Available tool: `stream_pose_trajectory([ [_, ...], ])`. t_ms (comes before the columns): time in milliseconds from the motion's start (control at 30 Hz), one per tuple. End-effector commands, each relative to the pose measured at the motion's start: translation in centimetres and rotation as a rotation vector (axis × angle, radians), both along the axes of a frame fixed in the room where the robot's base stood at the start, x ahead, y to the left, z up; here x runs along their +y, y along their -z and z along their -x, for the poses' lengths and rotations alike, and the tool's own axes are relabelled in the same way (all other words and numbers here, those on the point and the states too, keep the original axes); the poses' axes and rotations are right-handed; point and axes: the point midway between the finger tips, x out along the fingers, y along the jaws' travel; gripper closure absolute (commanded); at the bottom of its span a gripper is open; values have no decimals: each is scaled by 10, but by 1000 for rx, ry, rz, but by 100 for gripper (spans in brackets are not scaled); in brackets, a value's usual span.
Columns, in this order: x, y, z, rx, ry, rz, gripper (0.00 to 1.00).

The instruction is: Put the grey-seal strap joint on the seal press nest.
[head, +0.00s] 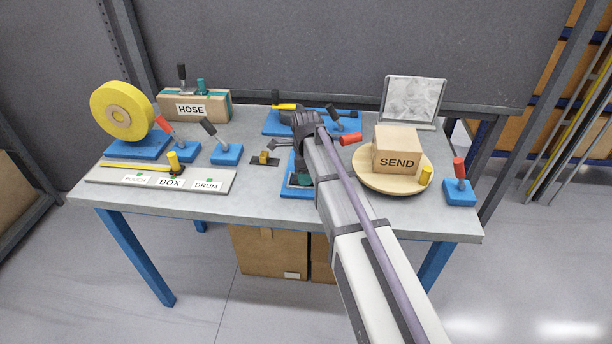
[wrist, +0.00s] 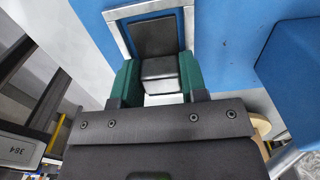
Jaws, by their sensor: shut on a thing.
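In the wrist view my gripper (wrist: 158,75) has its two green-padded fingers closed on a small grey block, which I take to be the grey-seal strap joint (wrist: 160,70). Just beyond it is a dark pad in a metal frame on a blue base, which looks like the seal press nest (wrist: 155,36). The block overlaps the near part of the frame; I cannot tell whether it touches the nest. In the head view my gripper (head: 303,181) is low over the blue plate (head: 287,188) at the table's middle. My arm hides the joint and most of the nest there.
A SEND box (head: 396,152) stands on a round wooden board (head: 372,184) to the right. A small brass piece (head: 264,157) on a dark pad and a black-handled blue block (head: 227,154) are to the left.

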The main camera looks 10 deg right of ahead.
Motion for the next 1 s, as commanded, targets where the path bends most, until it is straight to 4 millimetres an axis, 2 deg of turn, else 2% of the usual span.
stream_pose_trajectory([
  [33,0,2,0,0,0,0,59],
  [300,0,1,0,0,0,0,35],
  [600,0,-5,0,0,0,0,35],
  [767,0,-31,0,0,0,0,35],
  [1000,0,-95,0,0,0,0,35],
])
